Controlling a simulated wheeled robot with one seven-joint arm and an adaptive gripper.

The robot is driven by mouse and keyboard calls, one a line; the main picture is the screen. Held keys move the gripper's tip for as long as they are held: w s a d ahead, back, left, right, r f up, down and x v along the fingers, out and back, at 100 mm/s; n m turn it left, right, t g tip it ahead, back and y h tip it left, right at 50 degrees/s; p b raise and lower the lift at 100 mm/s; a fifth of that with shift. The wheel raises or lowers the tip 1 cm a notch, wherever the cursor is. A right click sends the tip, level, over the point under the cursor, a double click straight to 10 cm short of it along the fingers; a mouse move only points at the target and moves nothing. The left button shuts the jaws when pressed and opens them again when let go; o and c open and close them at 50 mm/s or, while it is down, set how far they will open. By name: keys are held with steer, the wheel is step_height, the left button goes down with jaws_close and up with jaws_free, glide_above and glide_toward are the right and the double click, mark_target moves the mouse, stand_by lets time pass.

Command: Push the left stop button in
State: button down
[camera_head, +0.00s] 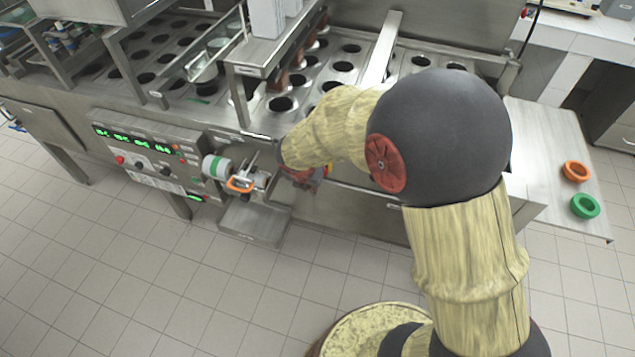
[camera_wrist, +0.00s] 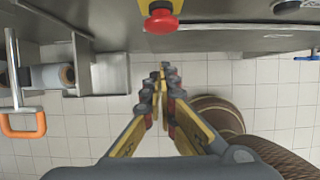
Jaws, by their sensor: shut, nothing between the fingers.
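A red mushroom stop button (camera_wrist: 161,19) on a yellow base shows at the top middle of the wrist view, on the steel machine front. I cannot tell from these frames whether it is the left one. My gripper (camera_wrist: 165,70) is shut and empty, its fingertips below the button in that view and apart from it. In the head view my gripper (camera_head: 308,183) is low at the machine front, largely hidden by my wrist. A smaller red button (camera_head: 119,159) sits on the control panel (camera_head: 150,150) to the left.
An orange handle (camera_head: 240,185) and a white-green roll (camera_head: 216,167) stick out left of my gripper; the handle also shows in the wrist view (camera_wrist: 22,124). A steel tray (camera_head: 252,224) is below them. Orange (camera_head: 576,171) and green (camera_head: 585,206) rings lie on the right side table.

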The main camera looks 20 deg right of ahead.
steer(key=p+v, duration=0.3)
steer(key=v, duration=0.6)
steer(key=shift+r, duration=0.35)
steer(key=shift+s, duration=0.1)
